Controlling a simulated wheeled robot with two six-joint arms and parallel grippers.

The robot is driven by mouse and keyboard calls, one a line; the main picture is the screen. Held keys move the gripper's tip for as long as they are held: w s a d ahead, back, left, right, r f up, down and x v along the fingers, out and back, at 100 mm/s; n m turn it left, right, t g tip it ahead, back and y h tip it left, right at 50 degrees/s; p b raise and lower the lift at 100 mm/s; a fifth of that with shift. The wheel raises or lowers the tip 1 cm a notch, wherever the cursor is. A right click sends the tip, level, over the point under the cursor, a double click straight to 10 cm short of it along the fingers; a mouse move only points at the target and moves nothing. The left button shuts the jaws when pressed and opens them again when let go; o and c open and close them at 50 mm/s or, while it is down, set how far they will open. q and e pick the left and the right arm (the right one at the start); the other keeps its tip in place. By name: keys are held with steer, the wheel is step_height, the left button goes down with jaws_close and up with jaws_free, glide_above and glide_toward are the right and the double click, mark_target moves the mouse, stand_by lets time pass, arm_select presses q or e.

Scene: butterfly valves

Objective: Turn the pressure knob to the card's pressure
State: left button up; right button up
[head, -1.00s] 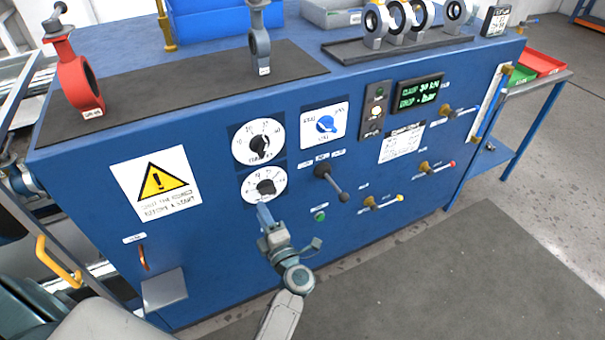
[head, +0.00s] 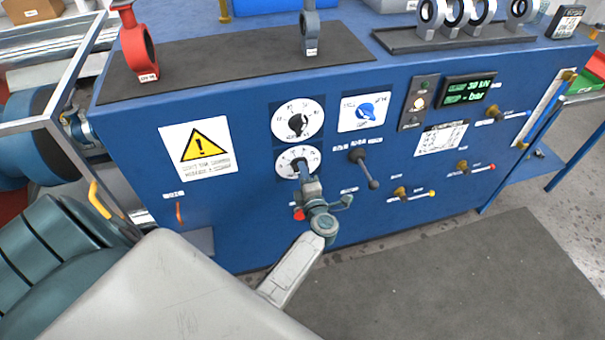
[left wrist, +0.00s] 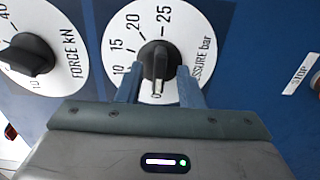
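The pressure knob (left wrist: 157,60) is black and sits on a white dial (left wrist: 120,35) marked in bar. In the left wrist view its ridge runs up and down, with its lower end near the 0. My left gripper (left wrist: 159,88) has its two fingers apart, one on each side of the knob's lower part, with gaps visible between fingers and knob. In the head view my left gripper (head: 304,178) is in front of the pressure dial (head: 284,162) and hides part of it. A white printed card (head: 441,138) is on the panel; its text is too small to read. My right gripper is out of view.
The force knob (head: 297,123) is just above, and a blue selector (head: 367,110) is at upper right. A black lever (head: 364,167) sticks out close to the right. A red button (head: 299,214) is below. The display (head: 468,90) reads 30 kN and a dash for bar.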

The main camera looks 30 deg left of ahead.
arm_select(q)
steer(key=shift+w+a, duration=0.3)
steer(key=shift+a, duration=0.05)
steer(key=shift+c, duration=0.4)
jaws_close()
steer(key=shift+m+p, duration=6.6)
steer(key=shift+m, duration=0.7)
